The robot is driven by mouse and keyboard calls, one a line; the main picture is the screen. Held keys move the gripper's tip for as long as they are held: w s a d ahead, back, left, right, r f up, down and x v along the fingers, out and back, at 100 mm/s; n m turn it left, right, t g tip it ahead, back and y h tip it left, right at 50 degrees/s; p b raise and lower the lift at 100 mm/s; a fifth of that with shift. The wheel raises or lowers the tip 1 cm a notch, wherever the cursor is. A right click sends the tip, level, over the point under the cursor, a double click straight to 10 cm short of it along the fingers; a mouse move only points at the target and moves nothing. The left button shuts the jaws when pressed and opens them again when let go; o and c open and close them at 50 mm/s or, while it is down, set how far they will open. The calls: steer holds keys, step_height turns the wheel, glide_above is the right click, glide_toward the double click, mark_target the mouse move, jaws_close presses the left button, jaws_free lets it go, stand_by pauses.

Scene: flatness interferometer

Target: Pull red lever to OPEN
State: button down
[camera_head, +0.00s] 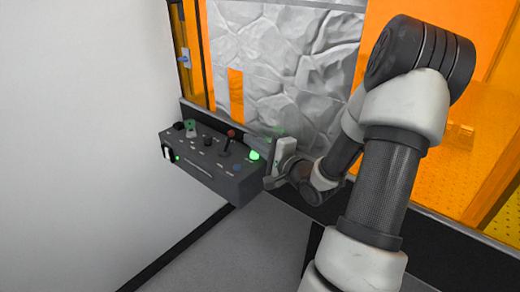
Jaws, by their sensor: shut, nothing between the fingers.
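The red lever (230,136) has a dark stem and a red knob. It stands up from the top of a dark grey control box (237,191), right of the middle of the panel. Its OPEN marking is too small to read. My gripper (270,182) is at the right end of the box, right of the lever and apart from it. It is shut and empty. The fingers are small and partly hidden in this view.
A lit green button (254,155) sits between the lever and my gripper. Several dark knobs and a green-topped control (190,126) are to the left. An orange-paned enclosure (470,130) stands behind. A white wall (80,140) is at left, with grey floor (245,255) in front.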

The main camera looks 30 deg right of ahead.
mark_target(228, 142)
steer(key=shift+w+a+f, duration=0.1)
steer(key=shift+w+a, duration=0.1)
steer(key=shift+w, duration=0.8)
steer(key=shift+w+a, duration=0.15)
steer(key=shift+w, duration=0.8)
